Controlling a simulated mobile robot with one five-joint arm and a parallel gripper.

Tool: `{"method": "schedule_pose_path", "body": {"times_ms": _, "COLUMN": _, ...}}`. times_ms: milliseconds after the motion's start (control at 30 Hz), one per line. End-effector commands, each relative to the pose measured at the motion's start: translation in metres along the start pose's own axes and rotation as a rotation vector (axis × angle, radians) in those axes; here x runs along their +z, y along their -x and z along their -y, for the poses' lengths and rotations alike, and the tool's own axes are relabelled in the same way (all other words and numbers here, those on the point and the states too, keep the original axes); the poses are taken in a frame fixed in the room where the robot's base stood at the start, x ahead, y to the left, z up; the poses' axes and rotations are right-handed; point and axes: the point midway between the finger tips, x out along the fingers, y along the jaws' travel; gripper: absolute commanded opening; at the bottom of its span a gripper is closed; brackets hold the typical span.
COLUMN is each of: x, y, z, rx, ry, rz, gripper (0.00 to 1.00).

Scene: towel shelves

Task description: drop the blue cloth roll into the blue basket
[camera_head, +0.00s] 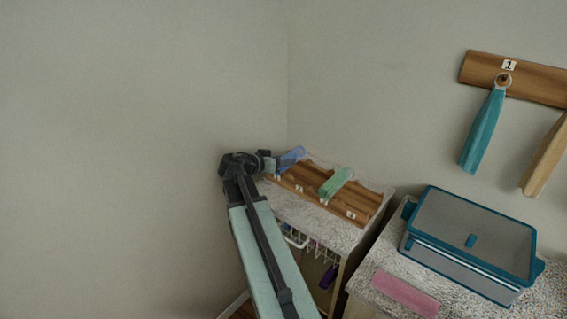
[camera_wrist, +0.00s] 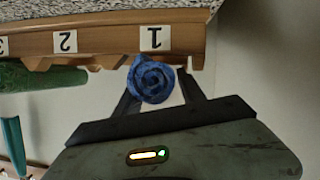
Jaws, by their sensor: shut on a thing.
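The blue cloth roll (camera_head: 292,157) is at the left end of the wooden rack, near the room corner. In the wrist view its spiral end (camera_wrist: 153,80) shows between my fingers, close to the rack's label 1. My gripper (camera_head: 271,163) is shut on the roll. I cannot tell whether the roll still touches the rack. I cannot make out a plainly blue basket in either view. A grey box with teal-blue edges and a closed lid (camera_head: 470,238) stands on the right counter.
The wooden rack (camera_head: 309,196) has raised dividers and holds a green roll (camera_head: 336,182). A wire drawer (camera_head: 297,238) is below its counter. A pink cloth (camera_head: 405,292) lies before the box. Teal (camera_head: 482,132) and tan cloths (camera_head: 545,158) hang on the wall. The left wall is close to my arm.

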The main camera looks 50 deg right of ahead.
Motion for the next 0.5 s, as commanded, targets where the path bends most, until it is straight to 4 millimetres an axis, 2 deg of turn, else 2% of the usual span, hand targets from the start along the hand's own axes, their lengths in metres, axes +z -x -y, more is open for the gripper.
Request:
{"method": "schedule_pose_path", "body": {"times_ms": 33, "x": 0.0032, "y": -0.0013, "z": 0.0009, "rx": 0.000, "ry": 0.000, "rz": 0.000, "gripper": 0.07}}
{"method": "schedule_pose_path", "body": {"times_ms": 67, "x": 0.0022, "y": -0.0009, "z": 0.0006, "rx": 0.000, "ry": 0.000, "rz": 0.000, "gripper": 0.53}}
{"method": "schedule_pose_path", "body": {"times_ms": 100, "x": 0.0016, "y": -0.0007, "z": 0.0005, "rx": 0.000, "ry": 0.000, "rz": 0.000, "gripper": 0.64}}
{"method": "schedule_pose_path", "body": {"times_ms": 133, "x": 0.0016, "y": -0.0007, "z": 0.0004, "rx": 0.000, "ry": 0.000, "rz": 0.000, "gripper": 0.69}}
{"method": "schedule_pose_path", "body": {"times_ms": 400, "x": 0.0014, "y": -0.0008, "z": 0.0000, "rx": 0.001, "ry": 0.000, "rz": 0.000, "gripper": 0.69}}
{"method": "schedule_pose_path", "body": {"times_ms": 500, "x": 0.0001, "y": 0.0065, "z": -0.0006, "rx": 0.000, "ry": 0.000, "rz": 0.000, "gripper": 0.69}}
